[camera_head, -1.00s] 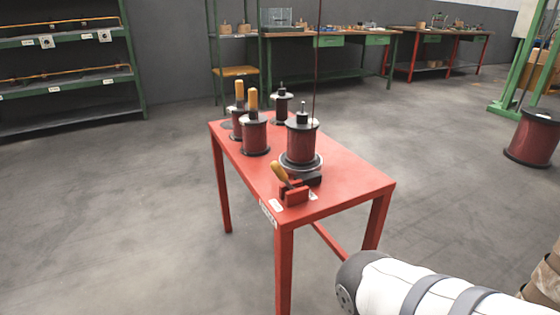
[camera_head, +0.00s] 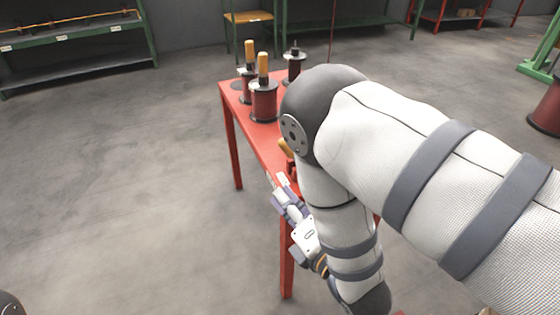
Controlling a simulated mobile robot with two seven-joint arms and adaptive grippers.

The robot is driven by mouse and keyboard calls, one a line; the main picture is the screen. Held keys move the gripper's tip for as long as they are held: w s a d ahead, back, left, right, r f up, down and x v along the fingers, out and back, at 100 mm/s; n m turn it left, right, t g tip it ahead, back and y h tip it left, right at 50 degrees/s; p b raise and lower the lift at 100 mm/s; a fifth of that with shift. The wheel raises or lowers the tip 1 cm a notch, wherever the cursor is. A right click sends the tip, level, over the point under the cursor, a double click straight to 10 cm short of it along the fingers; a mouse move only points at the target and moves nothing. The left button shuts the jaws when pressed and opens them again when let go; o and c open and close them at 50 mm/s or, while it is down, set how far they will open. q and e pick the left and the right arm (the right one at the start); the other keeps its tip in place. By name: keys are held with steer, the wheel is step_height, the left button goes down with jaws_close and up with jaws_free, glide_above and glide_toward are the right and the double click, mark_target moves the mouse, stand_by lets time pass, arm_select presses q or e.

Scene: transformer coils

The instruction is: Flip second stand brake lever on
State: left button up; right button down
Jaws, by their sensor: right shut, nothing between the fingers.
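The red stand table (camera_head: 232,97) is in the middle of the head view. The brake lever's wooden handle (camera_head: 285,148) shows only in part at the edge of my right arm, above its red bracket (camera_head: 291,170). The coil and round stand beside the lever are hidden behind my arm. My right gripper (camera_head: 281,181) is shut and empty, at the table's near edge just below and left of the lever bracket. Whether it touches the bracket I cannot tell. My left gripper is not in view.
A dark red coil with a wooden handle (camera_head: 264,103) stands on the table's left part, with a similar one (camera_head: 245,90) behind it and a smaller spool (camera_head: 294,66) farther back. Green shelves (camera_head: 80,45) stand at the far left. The floor left of the table is clear.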

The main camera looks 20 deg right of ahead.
steer(key=w+a+b, duration=0.1)
steer(key=w+a, duration=0.1)
steer(key=w, duration=0.8)
steer(key=d, duration=0.2)
steer(key=d+r, duration=0.1)
steer(key=d, duration=0.1)
steer(key=shift+s+p, duration=0.35)
steer(key=shift+s, duration=0.05)
